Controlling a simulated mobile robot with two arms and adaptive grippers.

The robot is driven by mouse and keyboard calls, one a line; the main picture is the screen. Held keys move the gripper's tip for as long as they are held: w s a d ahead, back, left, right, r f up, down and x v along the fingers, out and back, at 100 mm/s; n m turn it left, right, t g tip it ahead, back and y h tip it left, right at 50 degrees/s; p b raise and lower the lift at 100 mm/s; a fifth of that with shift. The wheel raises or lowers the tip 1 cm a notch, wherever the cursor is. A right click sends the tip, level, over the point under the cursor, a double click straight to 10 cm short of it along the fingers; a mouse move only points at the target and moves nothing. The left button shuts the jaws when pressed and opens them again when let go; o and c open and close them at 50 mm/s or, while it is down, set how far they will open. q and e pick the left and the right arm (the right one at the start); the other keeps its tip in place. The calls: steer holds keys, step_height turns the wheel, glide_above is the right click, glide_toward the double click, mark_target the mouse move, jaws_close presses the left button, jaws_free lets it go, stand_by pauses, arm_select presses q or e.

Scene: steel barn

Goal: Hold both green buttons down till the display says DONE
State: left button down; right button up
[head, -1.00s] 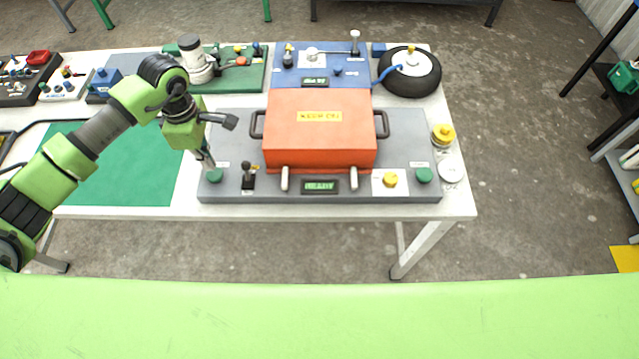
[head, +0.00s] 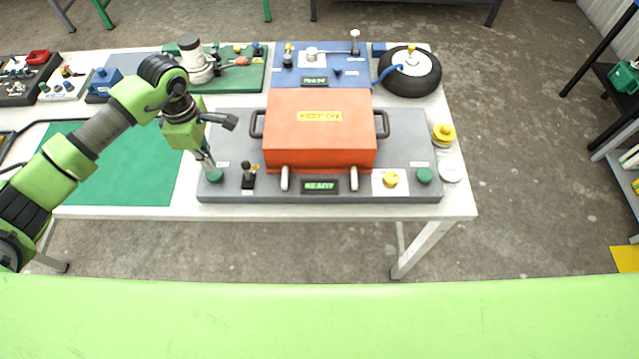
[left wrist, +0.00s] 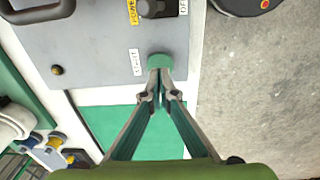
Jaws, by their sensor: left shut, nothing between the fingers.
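A grey panel (head: 400,150) carries an orange box with two front handles (head: 320,140). The left green button (head: 215,177) is at the panel's front left corner, and the right green button (head: 424,175) at its front right. The small display (head: 320,186) between the handles shows green letters that look like READY. My left gripper (head: 210,170) is shut and empty, pointing down at the left green button. In the left wrist view its fingertips (left wrist: 160,72) meet at the edge of the green button (left wrist: 160,61); whether they press it I cannot tell. My right gripper is not in view.
A black lever (head: 248,178) stands just right of the left button. A yellow knob (head: 390,179) sits left of the right button. A green mat (head: 125,180) lies to the left. A wheel (head: 410,72) and other panels stand behind.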

arm_select(q)
steer(key=shift+f+b, duration=1.35)
steer(key=shift+f, duration=0.15)
steer(key=shift+r, duration=0.35)
